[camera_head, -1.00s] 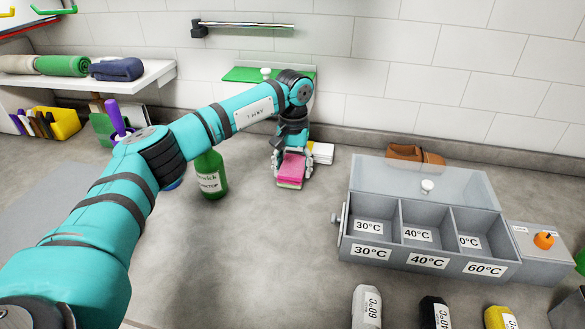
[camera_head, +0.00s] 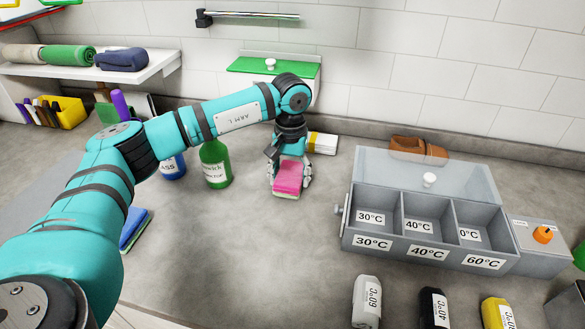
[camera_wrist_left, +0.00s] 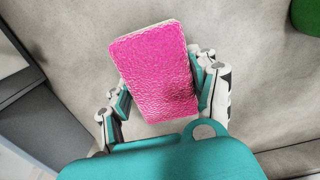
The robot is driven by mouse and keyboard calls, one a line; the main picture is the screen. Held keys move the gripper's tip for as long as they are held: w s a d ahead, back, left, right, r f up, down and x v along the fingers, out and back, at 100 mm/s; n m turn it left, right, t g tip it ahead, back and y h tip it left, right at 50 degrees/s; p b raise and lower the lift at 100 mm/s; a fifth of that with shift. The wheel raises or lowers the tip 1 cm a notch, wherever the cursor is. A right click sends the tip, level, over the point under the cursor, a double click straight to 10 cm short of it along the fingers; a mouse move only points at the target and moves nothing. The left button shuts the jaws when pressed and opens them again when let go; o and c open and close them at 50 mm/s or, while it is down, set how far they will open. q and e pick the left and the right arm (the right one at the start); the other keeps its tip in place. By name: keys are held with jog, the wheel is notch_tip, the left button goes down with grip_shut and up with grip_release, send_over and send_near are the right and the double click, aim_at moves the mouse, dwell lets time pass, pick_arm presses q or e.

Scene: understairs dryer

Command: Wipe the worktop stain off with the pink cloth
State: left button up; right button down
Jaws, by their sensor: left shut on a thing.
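The pink cloth (camera_head: 287,179) is a folded pad in my left gripper (camera_head: 289,174), at the middle of the worktop. My left gripper is shut on its sides. I cannot tell whether the cloth touches the worktop (camera_head: 250,265). The grey worktop looks mottled, and I cannot make out a distinct stain. My right gripper is not in view.
A green bottle (camera_head: 215,165) and a blue bottle (camera_head: 172,166) stand left of the gripper. A grey three-compartment box (camera_head: 390,246) stands to the right. The worktop's front middle is clear.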

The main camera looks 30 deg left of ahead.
aim_at(286, 185)
pick_arm(q)
jog(key=shift+s+d+f, duration=0.1)
jog(key=shift+s+d, duration=0.2)
jog(key=shift+s, duration=0.7)
jog(key=shift+s+d, duration=0.25)
jog(key=shift+s, duration=0.75)
jog(key=shift+s+d, duration=0.2)
jog(key=shift+s, duration=0.5)
jog(key=shift+s+d, duration=0.15)
jog(key=shift+s, duration=0.55)
jog(key=shift+r, duration=0.25)
jog(key=shift+r+p, duration=1.3)
jog(key=shift+r, duration=1.6)
jog(key=shift+r, duration=0.1)
notch_tip(286, 185, up, 3)
jog(key=shift+f+p, duration=0.1)
jog(key=shift+p, duration=0.75)
jog(key=shift+d, duration=0.1)
